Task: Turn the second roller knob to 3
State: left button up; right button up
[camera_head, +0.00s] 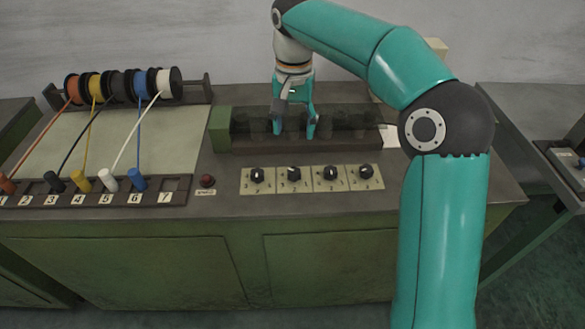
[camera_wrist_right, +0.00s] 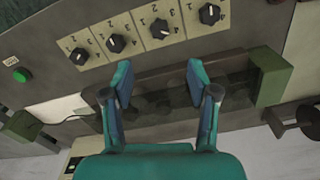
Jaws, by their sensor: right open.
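A row of several black roller knobs sits on pale numbered plates along the machine's front top. Counted from the left in the head view, the second roller knob (camera_head: 294,174) is between two others; in the right wrist view, where the row appears reversed, it is second from the right (camera_wrist_right: 160,29). It has a white pointer mark, but I cannot read its setting surely. My right gripper (camera_head: 295,128) is open and empty, over the dark roller housing behind the knobs. Its spread fingers also show in the right wrist view (camera_wrist_right: 158,80), apart from the knobs. My left gripper is out of view.
The dark roller housing (camera_head: 350,119) has a green end block (camera_head: 219,130). A red button (camera_head: 207,181) lies left of the knobs. Wire spools (camera_head: 120,84) and numbered coloured plugs (camera_head: 108,180) fill the left side. A green button (camera_wrist_right: 21,75) shows in the right wrist view.

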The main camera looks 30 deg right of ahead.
aim_at(295, 171)
notch_tip(295, 171, down, 14)
jog(key=shift+r+b, duration=0.2)
jog(key=shift+b, duration=0.55)
grip_shut()
jog(key=shift+r+n, duration=0.1)
jog(key=shift+n, duration=0.3)
jog(key=n+p, duration=0.2)
jog(key=n, duration=0.3)
jog(key=shift+d, duration=0.1)
jog(key=n+p, duration=0.1)
jog(key=n, duration=0.5)
jog(key=shift+d, duration=0.1)
